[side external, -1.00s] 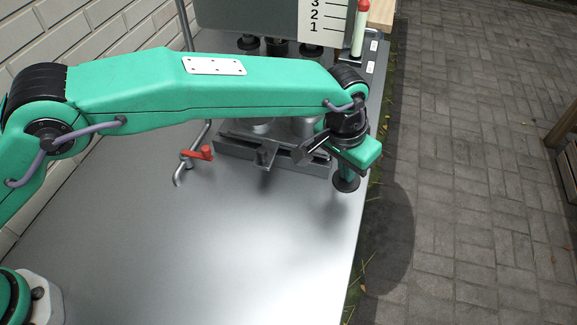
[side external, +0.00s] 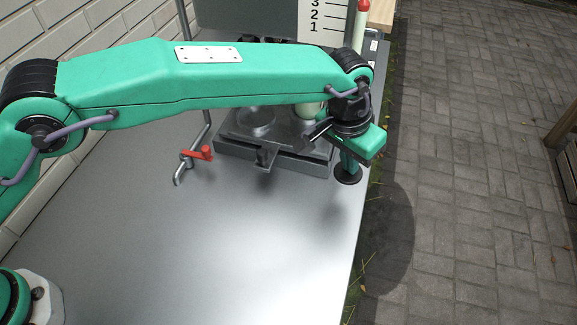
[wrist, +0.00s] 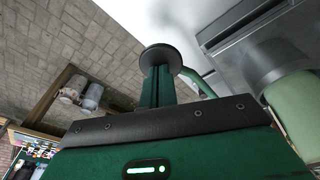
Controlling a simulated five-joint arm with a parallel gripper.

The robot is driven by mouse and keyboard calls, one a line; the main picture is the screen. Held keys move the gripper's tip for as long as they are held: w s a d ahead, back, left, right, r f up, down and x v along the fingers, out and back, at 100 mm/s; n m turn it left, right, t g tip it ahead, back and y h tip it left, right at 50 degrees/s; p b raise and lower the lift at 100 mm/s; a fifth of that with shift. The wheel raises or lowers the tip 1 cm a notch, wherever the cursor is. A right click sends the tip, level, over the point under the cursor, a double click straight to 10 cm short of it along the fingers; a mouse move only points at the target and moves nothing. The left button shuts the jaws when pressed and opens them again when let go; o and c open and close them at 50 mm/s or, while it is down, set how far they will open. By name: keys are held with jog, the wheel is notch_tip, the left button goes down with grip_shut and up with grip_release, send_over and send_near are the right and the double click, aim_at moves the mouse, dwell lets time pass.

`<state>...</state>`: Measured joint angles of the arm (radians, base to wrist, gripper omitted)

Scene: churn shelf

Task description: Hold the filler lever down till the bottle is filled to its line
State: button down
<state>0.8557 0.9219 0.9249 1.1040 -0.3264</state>
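My gripper (side external: 347,170) hangs low near the table's right edge, right of a grey metal tray (side external: 228,146). A green post with a dark disc at its end shows there. The post and disc (wrist: 160,60) also show in the wrist view, in front of the green gripper body. I cannot tell whether the fingers are open or shut, and nothing is seen held. A pale green cylinder, possibly the bottle (side external: 307,111), shows beside my wrist, partly hidden. It also shows in the wrist view (wrist: 297,108). No fill line is readable. I cannot clearly identify the filler lever.
A red-handled bent pipe (side external: 197,154) stands left of the tray. A numbered board (side external: 322,20) and a red-topped pale tube (side external: 360,28) stand behind. The front of the metal table (side external: 230,245) is clear. Paving (side external: 470,200) lies beyond its right edge.

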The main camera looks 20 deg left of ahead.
jog(key=shift+r, duration=0.1)
jog(key=shift+s+r, duration=0.1)
jog(key=shift+r, duration=5.15)
jog(key=shift+a, duration=0.1)
